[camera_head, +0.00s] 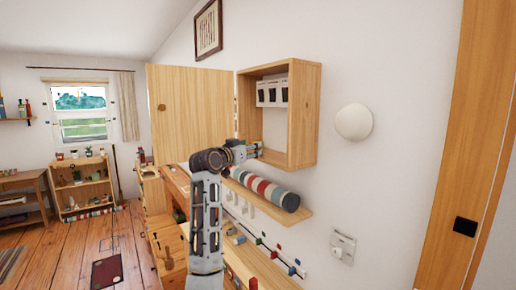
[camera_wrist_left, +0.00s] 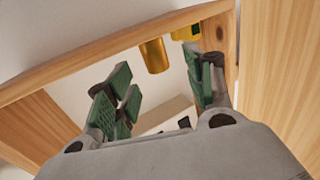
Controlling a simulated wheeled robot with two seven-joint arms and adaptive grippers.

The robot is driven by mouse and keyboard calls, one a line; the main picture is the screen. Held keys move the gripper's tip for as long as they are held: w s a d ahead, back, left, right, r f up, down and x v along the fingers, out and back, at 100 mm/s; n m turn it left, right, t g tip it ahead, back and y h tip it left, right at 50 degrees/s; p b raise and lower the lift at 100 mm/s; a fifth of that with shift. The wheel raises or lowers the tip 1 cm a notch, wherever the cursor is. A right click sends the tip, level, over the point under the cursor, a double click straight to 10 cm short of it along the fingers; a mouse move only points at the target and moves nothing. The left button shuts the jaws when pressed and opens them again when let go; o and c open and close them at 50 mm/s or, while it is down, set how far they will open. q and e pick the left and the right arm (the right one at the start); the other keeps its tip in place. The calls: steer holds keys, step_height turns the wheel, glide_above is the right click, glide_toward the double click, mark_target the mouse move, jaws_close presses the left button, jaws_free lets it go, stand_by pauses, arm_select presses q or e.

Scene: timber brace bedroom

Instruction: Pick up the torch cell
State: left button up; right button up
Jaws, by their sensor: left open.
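My left gripper (camera_head: 250,151) reaches into the lower front of the open wooden wall cabinet (camera_head: 306,112). In the left wrist view its green-padded fingers (camera_wrist_left: 163,85) are spread apart with nothing between them. A gold cylinder (camera_wrist_left: 154,56), which looks like the torch cell, is beyond the fingertips, in the gap between them and not touched. A yellow object (camera_wrist_left: 186,33) is to its right, partly hidden by the right finger. I cannot make out the cylinder in the head view. My right gripper is not in view.
The cabinet door (camera_head: 190,108) is swung open to the left. A white slotted holder (camera_head: 272,93) hangs high inside the cabinet. Below, a striped roll (camera_head: 264,188) lies on a wall shelf (camera_head: 296,217). The cabinet's wooden sides frame the gripper closely.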

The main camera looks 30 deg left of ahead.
arm_select(q)
steer(key=shift+w, duration=0.4)
steer(key=shift+w+d+r+p, duration=0.1)
steer(key=shift+w+r+p, duration=0.1)
steer(key=shift+w+p, duration=0.4)
steer(key=shift+w+d+r+p, duration=0.15)
steer(key=shift+w+p, duration=0.2)
steer(key=shift+w, duration=0.45)
steer(key=shift+w+a+p, duration=0.15)
steer(key=shift+w+p, duration=0.25)
steer(key=shift+w, duration=0.8)
steer(key=shift+f, duration=0.1)
steer(key=c, duration=1.1)
steer(key=shift+s+r, duration=0.15)
steer(key=shift+r, duration=0.05)
steer(key=shift+c, duration=0.2)
